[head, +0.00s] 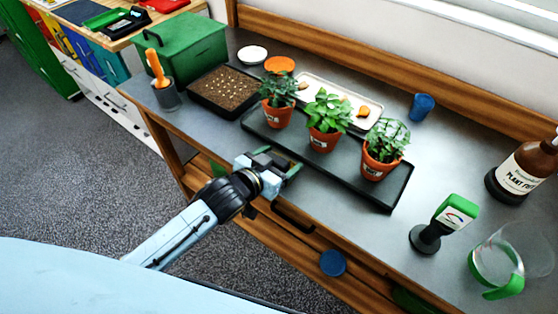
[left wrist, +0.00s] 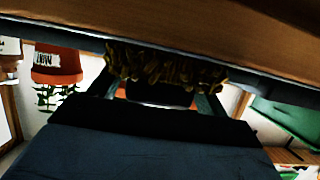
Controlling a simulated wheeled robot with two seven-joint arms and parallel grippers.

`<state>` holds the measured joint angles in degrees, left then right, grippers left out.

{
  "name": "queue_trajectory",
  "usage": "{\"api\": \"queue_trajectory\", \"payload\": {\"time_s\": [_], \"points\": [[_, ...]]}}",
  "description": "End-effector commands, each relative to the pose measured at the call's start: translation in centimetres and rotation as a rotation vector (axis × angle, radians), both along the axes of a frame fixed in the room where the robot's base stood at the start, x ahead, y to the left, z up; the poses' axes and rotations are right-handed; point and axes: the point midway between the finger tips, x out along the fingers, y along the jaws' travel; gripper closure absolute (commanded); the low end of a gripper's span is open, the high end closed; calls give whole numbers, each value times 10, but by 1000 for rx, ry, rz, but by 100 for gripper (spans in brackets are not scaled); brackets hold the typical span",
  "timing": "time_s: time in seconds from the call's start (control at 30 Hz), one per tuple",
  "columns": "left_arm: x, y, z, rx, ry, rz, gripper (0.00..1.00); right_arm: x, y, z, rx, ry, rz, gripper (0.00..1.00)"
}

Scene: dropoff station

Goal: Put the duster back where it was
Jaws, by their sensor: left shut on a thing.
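My left gripper (head: 286,168) is over the front edge of the grey bench, just before the black plant tray (head: 398,196). In the left wrist view, the gripper (left wrist: 158,92) is shut on a brown and yellow tufted thing, which looks like the duster (left wrist: 165,64). The tufts lie between the fingers, close under the bench edge in that picture. The rest of the duster is hidden, and I cannot make it out in the head view. My right gripper is not in view.
Potted plants (head: 325,140) stand in the black tray behind the gripper. A soil tray (head: 226,92), a green box (head: 179,45) and a tool cup (head: 167,97) are at the left. A green-topped stamp (head: 455,213) and a clear jug (head: 503,262) stand at the right.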

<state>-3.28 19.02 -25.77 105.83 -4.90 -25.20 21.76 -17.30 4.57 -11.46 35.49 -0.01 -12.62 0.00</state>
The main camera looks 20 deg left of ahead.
Motion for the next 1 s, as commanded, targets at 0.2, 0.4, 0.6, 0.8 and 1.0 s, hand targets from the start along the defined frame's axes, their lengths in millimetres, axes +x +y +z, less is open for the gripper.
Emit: {"api": "queue_trajectory", "payload": {"time_s": [0.2,0.4,0.6,0.8,1.0], "points": [[0,0,1,-1,-2,0,42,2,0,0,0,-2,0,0],[0,0,-1,0,-1,0,9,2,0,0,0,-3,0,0],[0,0,-1,0,-1,0,2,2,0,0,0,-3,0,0],[0,0,3,0,-2,0,2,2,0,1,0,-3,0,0],[-26,9,11,2,2,0,2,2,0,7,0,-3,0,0]]}}
